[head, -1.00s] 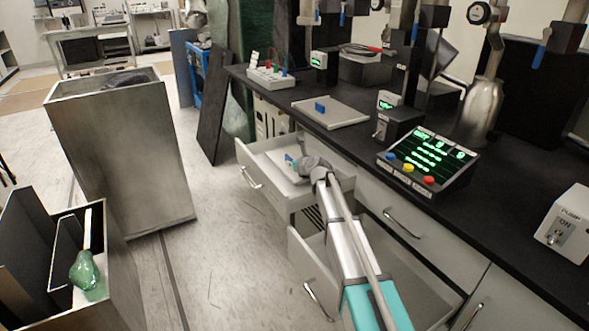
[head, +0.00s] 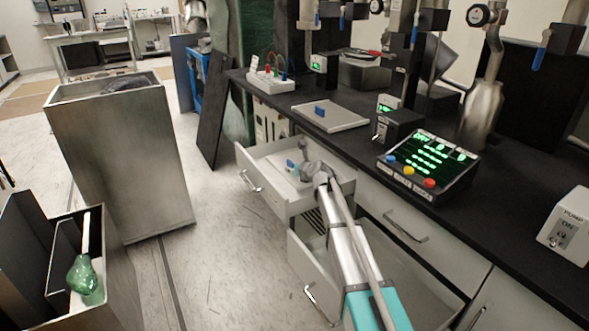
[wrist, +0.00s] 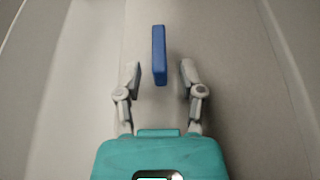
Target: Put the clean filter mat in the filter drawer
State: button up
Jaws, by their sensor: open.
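A pale flat mat with an upright blue tab (head: 290,163) lies inside the open upper drawer (head: 318,201). My gripper (head: 296,169) is in the same drawer, just right of the tab and partly hidden by my wrist. In the wrist view the gripper (wrist: 160,72) is open and empty. The blue tab (wrist: 158,55) stands just beyond the fingertips, roughly in line with the gap and touching neither finger. A similar pale plate with a blue tab (head: 345,118) lies on the black bench. I cannot tell from looks which is clean.
A lower drawer (head: 310,270) also stands open beneath. The bench (head: 300,97) carries a control panel (head: 430,163) and a pump box (head: 567,225). A tall grey bin (head: 120,160) stands left across clear floor. A box with a green flask (head: 83,275) is at lower left.

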jog(key=shift+r, duration=0.1)
jog(key=shift+r, duration=0.1)
jog(key=p+v, duration=0.4)
jog(key=v, duration=0.8)
jog(key=shift+p, duration=0.4)
jog(key=shift+c, duration=0.2)
dwell(1.0)
